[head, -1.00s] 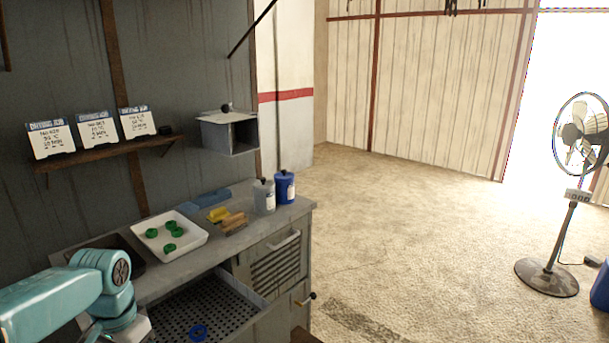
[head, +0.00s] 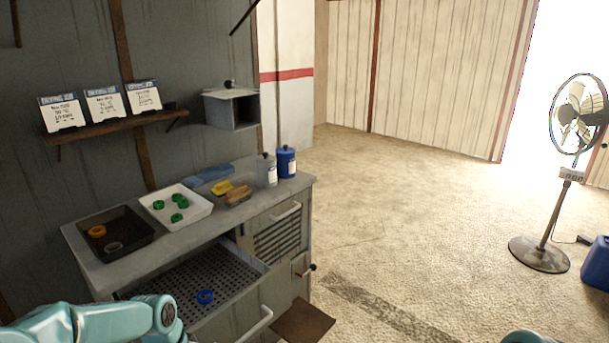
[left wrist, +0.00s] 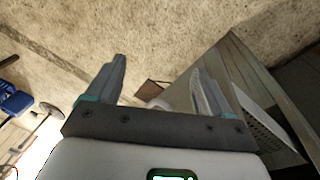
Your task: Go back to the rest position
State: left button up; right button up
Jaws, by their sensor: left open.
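My left gripper (left wrist: 160,78) shows in the left wrist view, its two fingers apart with nothing between them. It hangs in free space, with the floor and the cabinet side behind it. In the head view, my teal left arm comes in at the bottom left, below the counter and in front of the open drawer; its fingers are hidden. My right gripper is out of sight; only a small teal piece of me shows at the bottom right edge.
The drawer (head: 236,262) stands open with a blue ring (head: 205,297) inside. On the counter, the black tray (head: 75,236) holds an orange ring (head: 97,231) and a grey ring (head: 114,247). The white tray (head: 205,214) holds several green rings. A fan (head: 577,115) stands right; the middle floor is clear.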

pick_arm(q)
jog(key=s+d+f+n+h+b, duration=0.1)
jog(key=s+d+f, duration=0.3)
jog(key=f, duration=0.3)
jog(key=s+d+f+n+h, duration=0.1)
jog(key=s+d+f, duration=0.35)
jog(key=f, duration=0.35)
jog(key=s+d+f+n, duration=0.1)
jog(key=s+f, duration=0.1)
jog(key=s, duration=0.4)
jog(key=s+d+f+n+b, duration=0.1)
jog(key=s+d+f+n, duration=0.1)
jog(key=s, duration=0.3)
jog(key=shift+s+f, duration=0.35)
jog(key=shift+f, duration=0.15)
jog(key=shift+s, duration=0.1)
